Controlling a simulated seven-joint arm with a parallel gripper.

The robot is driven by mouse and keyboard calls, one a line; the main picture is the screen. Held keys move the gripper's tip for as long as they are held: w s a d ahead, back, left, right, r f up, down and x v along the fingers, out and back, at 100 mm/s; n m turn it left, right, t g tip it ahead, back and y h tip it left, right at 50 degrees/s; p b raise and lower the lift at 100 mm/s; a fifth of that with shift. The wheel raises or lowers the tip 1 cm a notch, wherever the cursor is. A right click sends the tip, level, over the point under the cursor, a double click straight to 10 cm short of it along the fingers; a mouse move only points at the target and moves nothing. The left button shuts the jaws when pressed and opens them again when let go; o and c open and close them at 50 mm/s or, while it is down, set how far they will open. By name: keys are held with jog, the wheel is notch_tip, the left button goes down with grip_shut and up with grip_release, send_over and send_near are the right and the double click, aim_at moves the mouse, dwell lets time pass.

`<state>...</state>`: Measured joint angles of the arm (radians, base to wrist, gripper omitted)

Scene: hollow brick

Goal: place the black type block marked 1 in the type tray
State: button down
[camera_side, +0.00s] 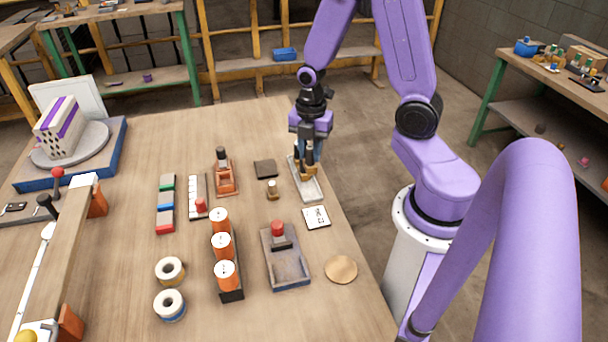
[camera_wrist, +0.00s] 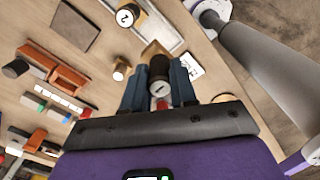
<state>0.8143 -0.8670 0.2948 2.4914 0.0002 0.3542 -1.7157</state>
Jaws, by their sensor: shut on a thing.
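My gripper (camera_side: 307,168) is over the type tray (camera_side: 308,191), a long pale metal tray near the table's right edge. In the wrist view my gripper (camera_wrist: 157,87) is shut on the dark type block (camera_wrist: 159,70), whose round white end label reads 1. The tray (camera_wrist: 170,36) lies beyond the fingers there. A block marked 2 (camera_wrist: 128,17) stands at the tray's far part, and a tan block (camera_wrist: 153,48) shows just behind the held one. My fingers hide the held block's lower end in the side view, so I cannot tell whether it touches the tray.
A small brass-coloured knob (camera_side: 272,190) and a dark square plate (camera_side: 265,169) lie left of the tray. A white marked card (camera_side: 317,217) lies in front of it. A grey holder with a red-topped stamp (camera_side: 284,258) and several orange cylinders (camera_side: 221,243) stand nearer.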

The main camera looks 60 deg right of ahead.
jog(key=shift+f, duration=3.85)
jog(key=c, duration=0.9)
grip_release()
jog(key=shift+f, duration=0.15)
